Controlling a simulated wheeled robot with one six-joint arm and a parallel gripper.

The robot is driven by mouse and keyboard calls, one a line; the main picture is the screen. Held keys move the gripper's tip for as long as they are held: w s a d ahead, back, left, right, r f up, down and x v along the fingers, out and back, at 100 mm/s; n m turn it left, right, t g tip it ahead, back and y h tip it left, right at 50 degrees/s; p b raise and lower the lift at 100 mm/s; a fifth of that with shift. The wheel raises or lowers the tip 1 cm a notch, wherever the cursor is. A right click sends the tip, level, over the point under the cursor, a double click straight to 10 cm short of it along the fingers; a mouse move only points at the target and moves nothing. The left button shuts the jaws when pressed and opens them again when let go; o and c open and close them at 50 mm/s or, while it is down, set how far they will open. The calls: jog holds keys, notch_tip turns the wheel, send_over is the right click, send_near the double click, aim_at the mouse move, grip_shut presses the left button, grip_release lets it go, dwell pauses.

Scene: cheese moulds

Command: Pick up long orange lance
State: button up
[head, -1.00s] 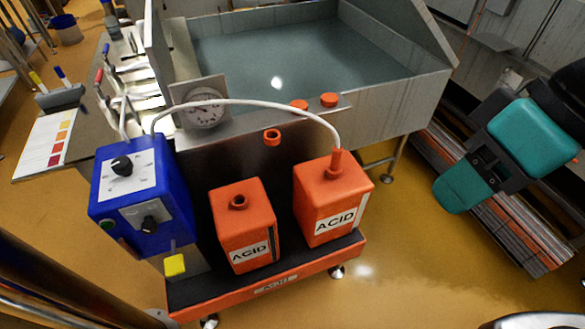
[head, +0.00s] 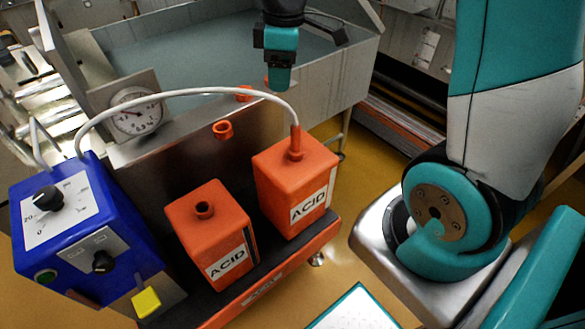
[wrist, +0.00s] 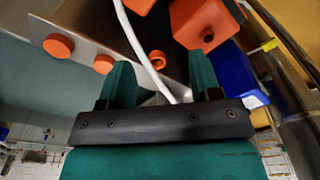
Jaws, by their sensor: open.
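The orange lance (head: 296,138) stands upright in the neck of the right orange acid canister (head: 270,180). Only its short upper end shows; the rest is hidden inside. The white hose (head: 190,92) runs from its top to the blue pump box (head: 130,215). My gripper (head: 279,84) is open and empty, behind and above the lance in the picture, with a gap between them. In the wrist view the open fingers (wrist: 157,62) point toward the cart, with the hose (wrist: 138,45) crossing between them. I cannot make out the lance there.
A left acid canister (head: 178,215) with an open neck stands beside the right one. An orange ring (head: 222,130) is on the metal panel, near a round dial (head: 135,112). A grey tank (head: 200,50) lies behind. Orange caps (wrist: 58,46) show in the wrist view.

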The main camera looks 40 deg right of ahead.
jog(key=n+b, duration=0.1)
send_over(296, 136)
jog(key=w, duration=0.1)
notch_tip(296, 136, down, 6)
jog(key=shift+h, duration=0.4)
jog(key=f, duration=0.6)
jog(key=d+f, duration=0.1)
jog(key=f, duration=0.2)
jog(key=shift+f+b, duration=0.35)
jog(key=shift+b, duration=0.05)
jog(key=shift+a+f, duration=0.15)
jog(key=shift+f, duration=2.9)
jog(key=shift+c, duration=0.5)
grip_shut()
